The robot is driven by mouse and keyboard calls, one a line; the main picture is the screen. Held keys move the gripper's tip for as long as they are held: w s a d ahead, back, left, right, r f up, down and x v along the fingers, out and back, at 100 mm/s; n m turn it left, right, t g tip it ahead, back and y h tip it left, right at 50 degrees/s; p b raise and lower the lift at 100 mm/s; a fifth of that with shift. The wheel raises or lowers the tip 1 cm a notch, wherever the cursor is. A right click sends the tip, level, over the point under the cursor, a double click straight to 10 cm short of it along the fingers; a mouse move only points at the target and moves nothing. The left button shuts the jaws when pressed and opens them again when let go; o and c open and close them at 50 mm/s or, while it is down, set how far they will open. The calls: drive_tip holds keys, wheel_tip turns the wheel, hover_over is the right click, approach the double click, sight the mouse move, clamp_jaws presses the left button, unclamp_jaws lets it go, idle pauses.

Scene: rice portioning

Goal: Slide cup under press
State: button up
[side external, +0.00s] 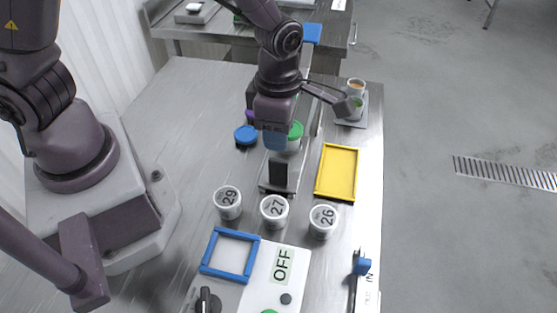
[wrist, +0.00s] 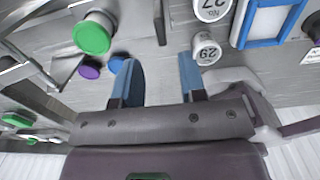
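Three white numbered cups stand on the steel table in the side view: cup 29 (side external: 228,203), cup 27 (side external: 274,212) and cup 26 (side external: 323,222). Cup 29 (wrist: 206,52) and cup 27 (wrist: 212,8) also show in the wrist view, right of the fingers. A metal fixture with a dark upright plate (side external: 278,174) stands behind cup 27; I cannot tell if it is the press. My gripper (side external: 277,140) is above the table behind it. In the wrist view its blue fingers (wrist: 160,78) are apart with nothing between them.
A green-lidded container (side external: 295,131) and a blue lid (side external: 246,133) are close to my gripper. A yellow tray (side external: 337,172) lies right. A blue frame (side external: 230,254) and an OFF panel (side external: 283,264) are in front. Small cups stand on a grey tray (side external: 364,112) behind.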

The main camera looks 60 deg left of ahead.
sight(278, 160)
wheel_tip(278, 160, down, 9)
drive_tip(key=shift+r, duration=0.2)
clamp_jaws()
